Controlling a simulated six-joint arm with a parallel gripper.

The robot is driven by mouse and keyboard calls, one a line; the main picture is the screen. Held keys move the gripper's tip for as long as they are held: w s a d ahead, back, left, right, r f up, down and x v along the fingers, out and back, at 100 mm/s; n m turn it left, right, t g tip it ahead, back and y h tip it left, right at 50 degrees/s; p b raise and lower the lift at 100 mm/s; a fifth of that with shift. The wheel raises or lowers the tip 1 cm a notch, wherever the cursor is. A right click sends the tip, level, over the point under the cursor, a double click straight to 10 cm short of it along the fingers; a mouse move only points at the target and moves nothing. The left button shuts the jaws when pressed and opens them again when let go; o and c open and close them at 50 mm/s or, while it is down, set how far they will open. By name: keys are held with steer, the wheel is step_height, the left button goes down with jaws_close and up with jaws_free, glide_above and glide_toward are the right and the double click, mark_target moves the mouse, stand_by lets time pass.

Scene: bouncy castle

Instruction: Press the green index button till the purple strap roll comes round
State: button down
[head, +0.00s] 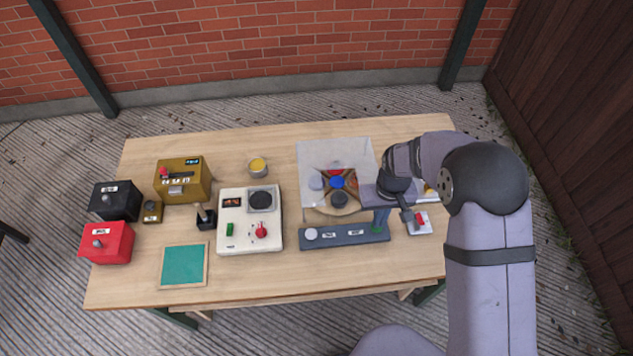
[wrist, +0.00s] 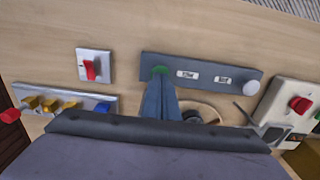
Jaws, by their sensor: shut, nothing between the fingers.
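The green index button (wrist: 161,70) sits at one end of a dark grey panel (head: 345,236); in the head view it is mostly hidden behind my fingers. My gripper (wrist: 161,82) is shut and empty, pointing down with its tips at the button. I cannot tell whether they touch or press it. Behind the panel, a round turntable (head: 345,211) stands under a clear cover (head: 310,160). It carries several rolls, among them a blue one (head: 337,183) in the middle and a pale greyish-lilac one (head: 316,183) at left. I cannot tell for sure which is purple.
A white knob (head: 311,234) is on the panel's other end. A red switch on a white plate (head: 420,220) is close right of my gripper. A white control box (head: 250,238) stands left of the panel. The table's front edge is close below.

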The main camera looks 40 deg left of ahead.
steer(key=shift+f+b, duration=0.7)
steer(key=shift+f, duration=0.55)
steer(key=shift+r, duration=0.1)
stand_by(0.4)
steer(key=shift+r+p, duration=1.9)
steer(key=shift+r, duration=0.75)
stand_by(2.3)
